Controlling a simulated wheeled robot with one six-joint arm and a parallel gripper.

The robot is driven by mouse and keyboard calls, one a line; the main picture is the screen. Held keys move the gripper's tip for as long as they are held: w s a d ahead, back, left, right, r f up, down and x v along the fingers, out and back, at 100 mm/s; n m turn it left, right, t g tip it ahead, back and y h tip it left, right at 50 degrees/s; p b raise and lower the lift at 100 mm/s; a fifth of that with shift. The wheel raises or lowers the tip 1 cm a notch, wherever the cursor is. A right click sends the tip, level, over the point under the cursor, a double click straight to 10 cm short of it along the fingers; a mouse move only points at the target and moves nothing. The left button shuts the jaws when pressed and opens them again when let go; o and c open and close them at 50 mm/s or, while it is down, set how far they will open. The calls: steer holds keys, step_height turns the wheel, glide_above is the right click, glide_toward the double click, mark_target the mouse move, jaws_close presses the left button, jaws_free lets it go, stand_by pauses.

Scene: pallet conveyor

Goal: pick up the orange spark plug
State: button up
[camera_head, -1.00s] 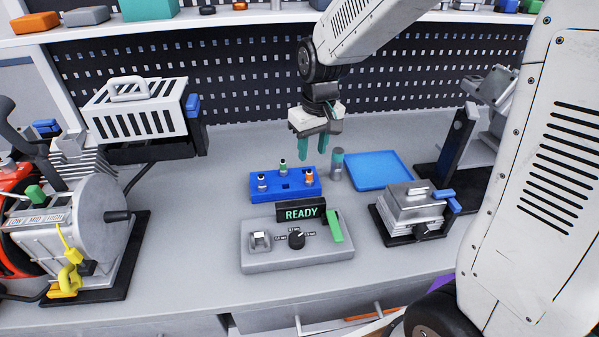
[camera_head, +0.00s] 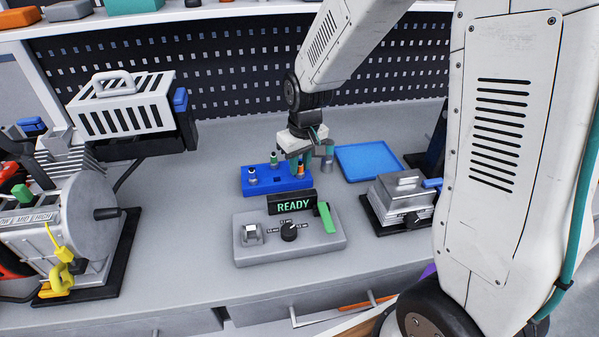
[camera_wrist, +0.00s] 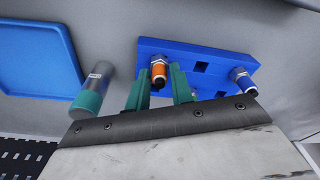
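The orange spark plug (camera_head: 301,169) stands in the right end of the blue holder block (camera_head: 262,187). In the wrist view the orange spark plug (camera_wrist: 158,70) shows between the teal fingers of my gripper (camera_wrist: 162,88), with visible gaps on both sides. My gripper (camera_head: 301,160) is open and lowered over the right end of the block. A spark plug with a green band (camera_head: 273,160) and one with a blue band (camera_head: 252,176) stand in the same block. The blue-banded plug (camera_wrist: 243,80) also shows in the wrist view; the green-banded one is hidden there.
A grey and teal cylinder (camera_wrist: 93,90) stands close beside my gripper. A blue tray (camera_head: 368,161) lies to the right. A control box with a READY sign (camera_head: 293,204) stands in front of the block. A metal fixture (camera_head: 402,195) sits at right, an engine-like machine (camera_head: 75,215) at left.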

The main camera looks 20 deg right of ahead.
mark_target(300, 162)
jaws_close()
step_height(300, 162, up, 15)
stand_by(0.8)
